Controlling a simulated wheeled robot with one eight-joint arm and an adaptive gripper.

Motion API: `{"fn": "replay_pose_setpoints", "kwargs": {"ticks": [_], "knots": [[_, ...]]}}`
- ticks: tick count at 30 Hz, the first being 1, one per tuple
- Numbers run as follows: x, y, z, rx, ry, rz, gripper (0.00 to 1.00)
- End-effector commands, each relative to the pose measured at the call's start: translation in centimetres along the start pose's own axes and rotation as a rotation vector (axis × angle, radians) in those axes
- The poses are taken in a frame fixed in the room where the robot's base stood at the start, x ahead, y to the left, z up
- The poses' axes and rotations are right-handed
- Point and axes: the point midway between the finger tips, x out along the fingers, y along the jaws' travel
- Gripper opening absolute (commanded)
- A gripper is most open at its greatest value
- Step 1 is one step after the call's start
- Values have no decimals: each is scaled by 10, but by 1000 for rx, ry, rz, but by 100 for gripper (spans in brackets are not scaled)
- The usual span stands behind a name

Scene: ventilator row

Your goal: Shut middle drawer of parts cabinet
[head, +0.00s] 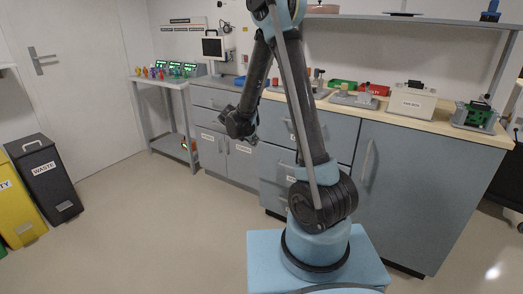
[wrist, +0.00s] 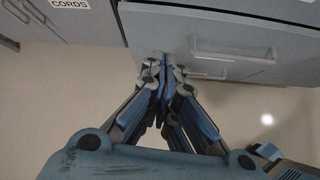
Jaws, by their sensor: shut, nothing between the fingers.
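The grey parts cabinet, a stack of drawers under the counter, stands behind my arm in the head view, and my arm hides part of it. Its middle drawer (head: 277,162) shows left of my arm; how far it is out is hard to tell. In the wrist view a grey drawer front (wrist: 285,68) with a pale bar handle (wrist: 233,52) fills the upper right; I cannot tell which drawer it is. My gripper (wrist: 165,62) is shut and empty, its tips over that front's left part, left of the handle. Contact cannot be told. My gripper (head: 236,128) also shows in the head view.
A grey door labelled CORDS (wrist: 68,8) is at the wrist view's upper left. A tall grey cupboard door (head: 415,190) stands right of the drawers. The counter (head: 455,132) holds boxes and devices. Waste bins (head: 45,175) stand far left. The floor (head: 150,235) at left is clear.

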Motion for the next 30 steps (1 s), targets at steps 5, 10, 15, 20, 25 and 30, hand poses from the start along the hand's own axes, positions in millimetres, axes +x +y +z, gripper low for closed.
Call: {"fn": "replay_pose_setpoints", "kwargs": {"ticks": [5,10,15,20,25,30], "knots": [[13,18,-16,-108,-30,13,0],[19,23,-19,-141,-41,15,0],[34,23,-19,-140,-40,14,0],[58,24,-18,-139,-40,14,0],[83,24,-16,-138,-39,13,0],[109,24,-15,-138,-40,14,0]]}}
